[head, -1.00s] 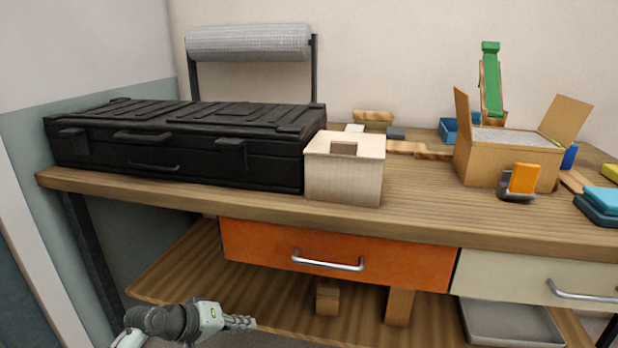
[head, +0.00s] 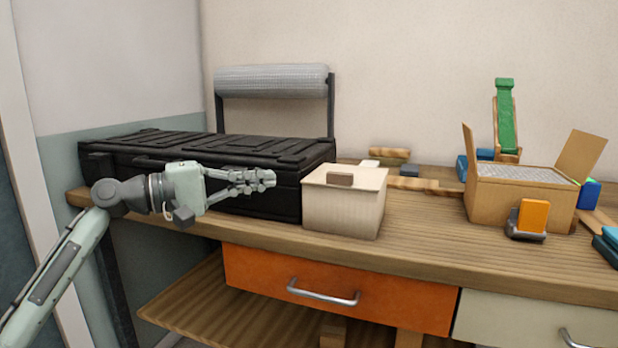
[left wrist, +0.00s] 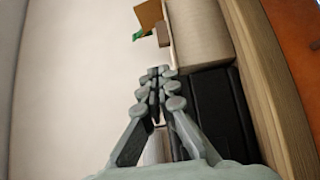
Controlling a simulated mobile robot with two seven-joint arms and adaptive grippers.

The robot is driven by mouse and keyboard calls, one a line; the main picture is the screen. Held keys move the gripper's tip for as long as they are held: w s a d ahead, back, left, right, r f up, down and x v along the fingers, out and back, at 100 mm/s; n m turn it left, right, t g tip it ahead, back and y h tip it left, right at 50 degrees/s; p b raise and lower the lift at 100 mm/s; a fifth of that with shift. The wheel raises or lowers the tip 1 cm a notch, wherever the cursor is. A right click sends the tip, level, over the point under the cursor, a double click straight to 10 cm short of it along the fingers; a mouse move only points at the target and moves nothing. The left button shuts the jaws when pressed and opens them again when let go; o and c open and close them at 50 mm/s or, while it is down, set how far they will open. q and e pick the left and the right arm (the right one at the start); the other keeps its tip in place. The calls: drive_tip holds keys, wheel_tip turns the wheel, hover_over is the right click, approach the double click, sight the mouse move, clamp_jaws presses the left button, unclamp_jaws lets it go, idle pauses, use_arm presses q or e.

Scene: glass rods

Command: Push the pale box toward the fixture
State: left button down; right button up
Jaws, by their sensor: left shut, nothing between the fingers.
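The pale box (head: 343,210) stands on the bench top near the front edge, against the right end of a black case. A small brown patch shows at its upper front. In the left wrist view the pale box (left wrist: 200,40) lies ahead and to the right of the fingertips. My left gripper (head: 270,179) is shut and empty, raised in front of the black case. Its fingertips point right at the box, with a small gap in the picture; its fingers also show in the left wrist view (left wrist: 160,75). I cannot tell which thing is the fixture. My right gripper is out of view.
The black case (head: 285,199) fills the left of the bench. Wooden blocks (head: 388,153) lie behind the pale box. An open cardboard box (head: 489,199) and an orange block (head: 533,215) stand at right. Bare bench top (head: 425,215) lies between them.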

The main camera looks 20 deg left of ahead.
use_arm(q)
drive_tip(key=p+x, duration=0.1)
drive_tip(key=x, duration=0.8)
drive_tip(key=shift+w+p, duration=0.25)
drive_tip(key=shift+p, duration=0.15)
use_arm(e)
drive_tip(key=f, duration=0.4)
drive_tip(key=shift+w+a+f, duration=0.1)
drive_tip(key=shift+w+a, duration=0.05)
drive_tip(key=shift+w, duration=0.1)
use_arm(q)
drive_tip(key=shift+d, duration=0.15)
